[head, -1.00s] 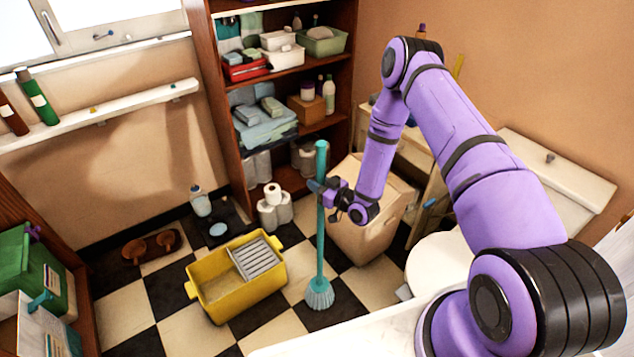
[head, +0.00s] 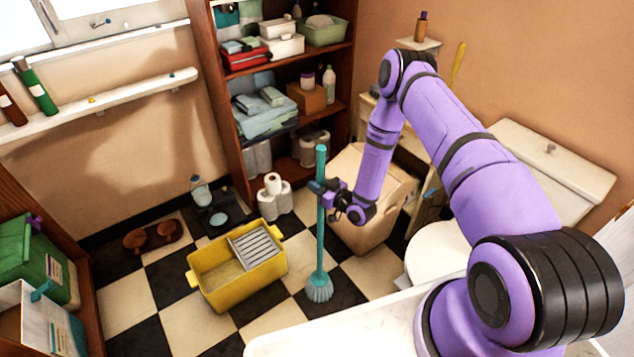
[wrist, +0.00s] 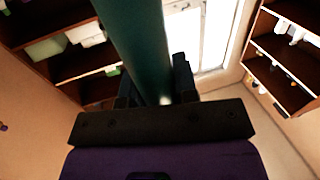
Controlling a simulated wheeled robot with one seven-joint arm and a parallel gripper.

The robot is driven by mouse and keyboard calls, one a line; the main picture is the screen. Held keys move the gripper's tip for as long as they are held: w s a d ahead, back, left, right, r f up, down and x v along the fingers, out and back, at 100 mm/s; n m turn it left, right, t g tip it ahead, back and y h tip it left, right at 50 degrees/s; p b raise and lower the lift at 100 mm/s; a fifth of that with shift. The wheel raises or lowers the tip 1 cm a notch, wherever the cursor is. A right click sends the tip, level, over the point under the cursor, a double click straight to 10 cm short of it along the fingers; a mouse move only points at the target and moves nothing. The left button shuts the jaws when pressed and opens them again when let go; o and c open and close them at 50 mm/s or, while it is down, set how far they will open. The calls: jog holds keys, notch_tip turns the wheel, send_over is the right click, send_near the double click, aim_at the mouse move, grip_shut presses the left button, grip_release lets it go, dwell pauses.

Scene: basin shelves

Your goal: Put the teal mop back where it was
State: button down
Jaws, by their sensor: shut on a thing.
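The teal mop (head: 320,240) stands upright in the head view, its handle vertical and its bristle head low over the checkered floor. I cannot tell whether the head touches the floor. My gripper (head: 318,187) is shut on the upper part of the handle. In the wrist view the handle (wrist: 140,45) runs between the fingers of my gripper (wrist: 160,95). A yellow bucket (head: 215,291) with a grey wringer grate stands on the floor just left of the mop head, apart from it.
A brown shelf unit (head: 222,120) with towels and bins stands behind. Toilet rolls (head: 273,198) stand on the floor before it. A white surface edge (head: 300,335) lies in front.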

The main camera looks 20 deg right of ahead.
jog(key=shift+f, duration=0.2)
dwell(0.6)
jog(key=c, duration=0.8)
grip_release()
jog(key=shift+s, duration=0.1)
